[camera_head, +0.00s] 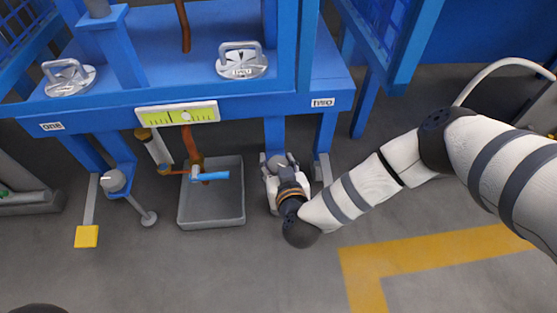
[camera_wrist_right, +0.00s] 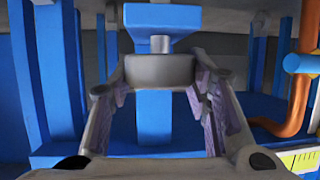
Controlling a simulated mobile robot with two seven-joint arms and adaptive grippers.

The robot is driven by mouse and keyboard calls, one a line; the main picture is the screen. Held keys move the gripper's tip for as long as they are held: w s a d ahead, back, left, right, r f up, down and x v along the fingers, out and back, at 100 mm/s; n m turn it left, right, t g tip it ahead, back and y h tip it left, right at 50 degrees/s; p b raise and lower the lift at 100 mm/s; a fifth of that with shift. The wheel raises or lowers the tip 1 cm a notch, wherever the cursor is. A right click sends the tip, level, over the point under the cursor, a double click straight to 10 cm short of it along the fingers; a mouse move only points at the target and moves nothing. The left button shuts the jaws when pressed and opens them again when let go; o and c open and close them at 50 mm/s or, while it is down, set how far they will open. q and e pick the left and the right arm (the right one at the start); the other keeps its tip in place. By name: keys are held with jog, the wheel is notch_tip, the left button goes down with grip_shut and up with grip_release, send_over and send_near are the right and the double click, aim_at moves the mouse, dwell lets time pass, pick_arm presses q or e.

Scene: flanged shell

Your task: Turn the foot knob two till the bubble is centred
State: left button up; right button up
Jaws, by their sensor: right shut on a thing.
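Foot knob two is a grey cylinder (camera_wrist_right: 160,70) under a blue leg on a thin screw, at the middle of the right wrist view. My right gripper (camera_wrist_right: 160,88) has one finger on each side of it and is shut on it. In the head view the right gripper (camera_head: 281,172) is at the foot below the "two" label (camera_head: 322,102) and hides most of the knob. The yellow-green level (camera_head: 178,115) is fixed on the blue beam; its bubble is too small to place exactly. My left gripper is not in view.
Foot knob one (camera_head: 113,181) is at the left leg. A grey tray (camera_head: 212,212) stands on the floor under an orange pipe with a blue-handled valve (camera_head: 210,176), left of my gripper. Two round handled lids (camera_head: 242,66) are on the blue frame. Floor in front is clear.

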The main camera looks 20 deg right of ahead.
jog(key=shift+a+r+m+h+p, duration=0.1)
jog(key=shift+r+m+h+p, duration=0.3)
jog(key=shift+p, duration=0.05)
jog(key=shift+f+m+h+p, duration=0.1)
jog(key=shift+m+h+p, duration=0.2)
jog(key=shift+h, duration=0.1)
jog(key=shift+f+m+g+h, duration=0.15)
jog(key=shift+m+g+h, duration=0.25)
jog(key=shift+m, duration=0.1)
jog(key=m+h, duration=0.1)
jog(key=m+g+h, duration=0.1)
jog(key=shift+f+h, duration=0.2)
jog(key=shift+h, duration=0.1)
jog(key=shift+m+g+h+b, duration=0.8)
jog(key=shift+m+g+h, duration=0.2)
jog(key=shift+m, duration=0.2)
jog(key=o, duration=1.2)
